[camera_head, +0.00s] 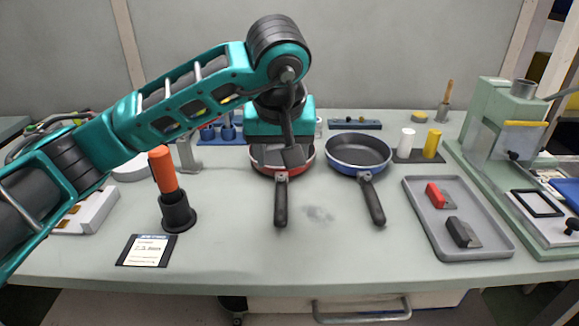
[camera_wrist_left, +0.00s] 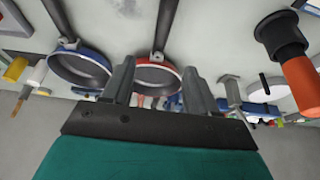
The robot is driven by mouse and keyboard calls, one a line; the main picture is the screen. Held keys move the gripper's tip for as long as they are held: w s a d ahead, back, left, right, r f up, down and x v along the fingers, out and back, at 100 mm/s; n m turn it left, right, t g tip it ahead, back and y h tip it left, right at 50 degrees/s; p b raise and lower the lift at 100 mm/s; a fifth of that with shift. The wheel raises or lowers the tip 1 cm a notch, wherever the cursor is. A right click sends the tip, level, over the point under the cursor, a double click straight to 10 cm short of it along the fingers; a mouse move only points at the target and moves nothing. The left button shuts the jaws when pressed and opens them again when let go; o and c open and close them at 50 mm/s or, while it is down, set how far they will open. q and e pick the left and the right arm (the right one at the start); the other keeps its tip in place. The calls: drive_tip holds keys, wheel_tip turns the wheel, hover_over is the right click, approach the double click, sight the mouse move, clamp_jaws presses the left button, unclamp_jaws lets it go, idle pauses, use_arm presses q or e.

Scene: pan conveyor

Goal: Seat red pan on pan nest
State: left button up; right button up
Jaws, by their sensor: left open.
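The red pan (camera_head: 265,170) rests at the middle of the bench, its dark handle pointing to the front edge. My left gripper (camera_head: 290,155) is over the pan bowl and covers much of it. In the left wrist view the two fingers of my left gripper (camera_wrist_left: 159,66) are apart, with the red pan (camera_wrist_left: 157,86) showing between and beyond them. Nothing is held. I cannot make out a pan nest; whether one lies beneath a pan or behind my arm is hidden. My right gripper is not in view.
A blue pan (camera_head: 358,151) sits just right of the red one. A grey tray (camera_head: 425,215) with red and dark blocks is further right, beside a green machine (camera_head: 490,125). An orange-handled tool (camera_head: 163,170) stands left in a black holder. The front middle bench is clear.

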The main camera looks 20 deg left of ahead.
use_arm(q)
hover_over(281, 189)
drive_tip(key=s+d, duration=0.1)
drive_tip(key=s, duration=0.2)
wheel_tip(281, 189, down, 6)
drive_tip(key=shift+r+b, duration=0.1)
drive_tip(key=shift+b, duration=0.35)
drive_tip(key=shift+b+x, duration=0.5)
drive_tip(key=shift+x, duration=2.55)
drive_tip(key=shift+w+a+r, duration=0.1)
drive_tip(key=shift+w, duration=0.05)
clamp_jaws()
drive_tip(key=shift+r, duration=0.1)
